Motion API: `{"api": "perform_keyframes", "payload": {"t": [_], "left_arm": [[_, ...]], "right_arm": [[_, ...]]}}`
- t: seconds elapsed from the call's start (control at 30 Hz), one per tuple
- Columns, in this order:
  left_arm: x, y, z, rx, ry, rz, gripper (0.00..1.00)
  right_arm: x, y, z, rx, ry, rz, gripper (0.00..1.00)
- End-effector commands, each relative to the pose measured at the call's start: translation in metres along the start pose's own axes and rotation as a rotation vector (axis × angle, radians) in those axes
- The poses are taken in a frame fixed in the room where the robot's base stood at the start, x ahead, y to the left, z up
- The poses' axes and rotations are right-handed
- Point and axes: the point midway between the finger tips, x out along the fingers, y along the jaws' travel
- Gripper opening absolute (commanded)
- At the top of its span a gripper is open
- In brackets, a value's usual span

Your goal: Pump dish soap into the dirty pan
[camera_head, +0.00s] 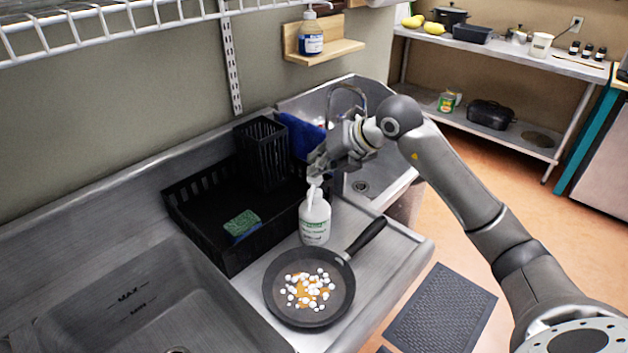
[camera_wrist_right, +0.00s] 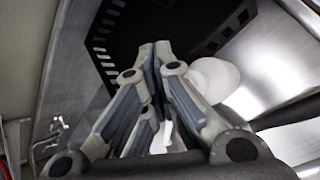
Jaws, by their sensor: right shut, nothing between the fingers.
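A white dish soap bottle (camera_head: 314,222) with a pump top stands upright on the steel counter, just behind the dirty pan. The dark pan (camera_head: 277,300) lies flat with its handle pointing up and right; white blobs and an orange-brown residue (camera_head: 308,290) cover its middle. My right gripper (camera_head: 316,172) is shut and empty, right at the pump head. Whether it touches the pump is hard to tell. In the right wrist view, the closed fingers (camera_wrist_right: 155,50) are in front of the rounded white bottle (camera_wrist_right: 215,78), with a white piece, probably the pump, partly hidden between the finger links. My left gripper is not in view.
A black dish rack (camera_head: 205,235) with a green-blue sponge, a tall utensil basket (camera_head: 262,152) and a blue cloth (camera_head: 300,135) stands left of the bottle. Sink basins lie left and behind. A wall shelf (camera_head: 325,52) holds a blue soap bottle (camera_head: 311,38).

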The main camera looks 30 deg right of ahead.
Motion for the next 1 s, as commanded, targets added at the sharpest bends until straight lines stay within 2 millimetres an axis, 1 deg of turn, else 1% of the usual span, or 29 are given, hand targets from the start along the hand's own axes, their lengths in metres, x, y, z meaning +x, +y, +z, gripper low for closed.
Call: {"api": "perform_keyframes", "payload": {"t": [0.43, 0.7, 1.0], "left_arm": [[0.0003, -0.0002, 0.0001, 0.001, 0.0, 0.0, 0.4], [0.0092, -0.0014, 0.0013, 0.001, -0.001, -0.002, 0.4], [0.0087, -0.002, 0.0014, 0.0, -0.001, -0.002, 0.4]], "right_arm": [[0.0002, -0.0002, -0.0001, 0.0, 0.0, 0.0, 0.0], [0.0065, -0.0048, -0.005, 0.0, 0.0, 0.0, 0.0], [0.0067, -0.0048, -0.0055, 0.0, 0.003, -0.001, 0.0]]}}
